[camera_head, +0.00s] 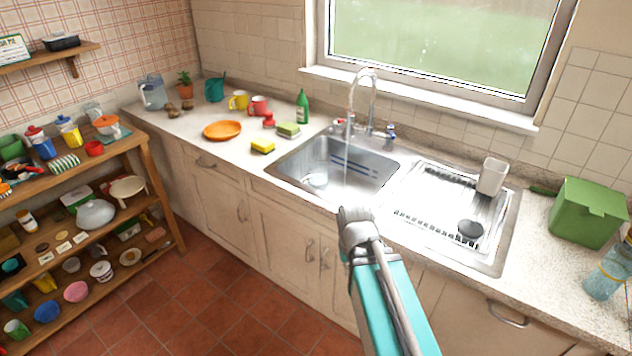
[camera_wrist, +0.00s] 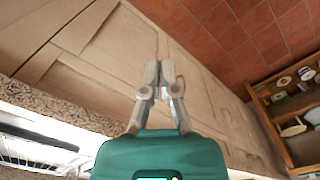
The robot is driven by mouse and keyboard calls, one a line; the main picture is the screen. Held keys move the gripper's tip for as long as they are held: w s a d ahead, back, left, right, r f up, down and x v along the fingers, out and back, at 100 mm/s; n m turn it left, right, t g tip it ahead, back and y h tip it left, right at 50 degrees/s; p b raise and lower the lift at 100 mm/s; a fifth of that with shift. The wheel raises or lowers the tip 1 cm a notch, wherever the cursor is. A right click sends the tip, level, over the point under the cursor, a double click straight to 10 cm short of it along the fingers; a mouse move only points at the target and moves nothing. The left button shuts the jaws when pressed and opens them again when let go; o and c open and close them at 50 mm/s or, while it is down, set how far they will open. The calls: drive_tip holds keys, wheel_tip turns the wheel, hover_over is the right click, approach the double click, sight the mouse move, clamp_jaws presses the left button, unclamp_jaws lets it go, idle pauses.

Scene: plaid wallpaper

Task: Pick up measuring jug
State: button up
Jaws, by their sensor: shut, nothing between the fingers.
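A clear, bluish jug (camera_head: 152,92) stands upright at the far left end of the counter, against the corner; it looks like the measuring jug, though any markings are too small to see. My arm reaches up in front of the sink in the head view, well to the right of the jug. Neither vessel shows in the wrist view.
A plant pot (camera_head: 185,90), teal container (camera_head: 214,90), mugs, an orange plate (camera_head: 222,130) and a green bottle (camera_head: 302,106) share the counter. The sink (camera_head: 290,170) has a running tap. A crowded shelf unit (camera_head: 150,165) stands left; tiled floor between is clear.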

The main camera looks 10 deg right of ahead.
drive_tip(key=o, duration=0.4)
drive_tip(key=shift+r, duration=0.2)
drive_tip(key=shift+o, duration=1.2)
drive_tip(key=shift+r+p, duration=0.3)
drive_tip(key=shift+p, duration=0.2)
drive_tip(key=shift+o, duration=0.6)
wheel_tip(320, 180, up, 16)
drive_tip(key=p, duration=1.6)
